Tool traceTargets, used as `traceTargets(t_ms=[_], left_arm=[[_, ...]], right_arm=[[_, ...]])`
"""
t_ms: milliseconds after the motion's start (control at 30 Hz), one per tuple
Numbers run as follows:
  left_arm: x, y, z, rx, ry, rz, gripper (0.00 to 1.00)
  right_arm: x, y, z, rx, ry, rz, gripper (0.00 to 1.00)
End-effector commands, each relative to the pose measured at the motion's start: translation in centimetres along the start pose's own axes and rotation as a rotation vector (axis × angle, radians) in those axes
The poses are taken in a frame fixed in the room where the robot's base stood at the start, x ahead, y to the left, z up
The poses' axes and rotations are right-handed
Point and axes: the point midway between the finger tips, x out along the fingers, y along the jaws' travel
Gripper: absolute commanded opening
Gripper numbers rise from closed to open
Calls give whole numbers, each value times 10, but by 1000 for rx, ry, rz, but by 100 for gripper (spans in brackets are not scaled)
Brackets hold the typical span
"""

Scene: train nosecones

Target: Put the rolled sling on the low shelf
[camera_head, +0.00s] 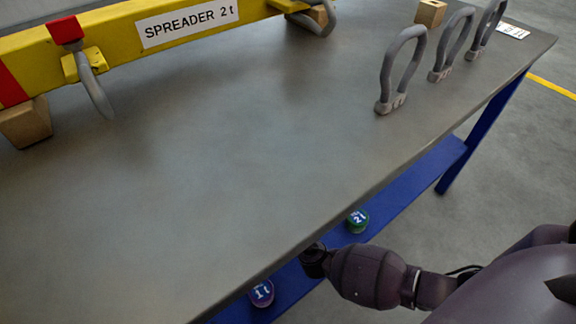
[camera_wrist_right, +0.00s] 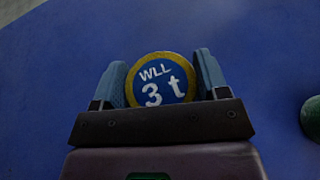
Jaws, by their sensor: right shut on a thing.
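The rolled sling (camera_wrist_right: 160,82) has a round blue end marked "WLL 3 t" with a yellow rim. It sits between the two blue fingers of my right gripper (camera_wrist_right: 163,60), which is shut on it. Behind it in the wrist view is the blue low shelf (camera_wrist_right: 60,70); I cannot tell whether the sling touches it. In the head view the low shelf (camera_head: 405,188) runs under the table, and my right arm reaches in below the table's front edge. The table hides the right gripper and held sling there. My left gripper is not in view.
On the shelf stand a purple roll marked 1 t (camera_head: 262,293) and a green roll marked 2 t (camera_head: 357,220), with a gap between. The grey tabletop (camera_head: 240,150) overhangs the shelf. It carries a yellow spreader beam (camera_head: 110,40) and three grey shackles (camera_head: 400,65).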

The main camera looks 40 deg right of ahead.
Motion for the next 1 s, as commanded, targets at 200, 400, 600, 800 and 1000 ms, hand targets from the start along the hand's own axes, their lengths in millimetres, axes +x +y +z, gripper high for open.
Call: traceTargets(t_ms=[200, 400, 600, 800, 1000], left_arm=[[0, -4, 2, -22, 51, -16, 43], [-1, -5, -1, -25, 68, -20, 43], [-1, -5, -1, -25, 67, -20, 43], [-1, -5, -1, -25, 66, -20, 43], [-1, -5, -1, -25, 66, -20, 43]], right_arm=[[8, -1, -29, -1, 9, -1, 38], [10, 0, -27, -1, 2, -1, 38], [11, 0, -28, -1, 2, -1, 38], [11, -1, -30, 0, 4, -1, 86], [11, -1, -30, -1, 4, -1, 93]])
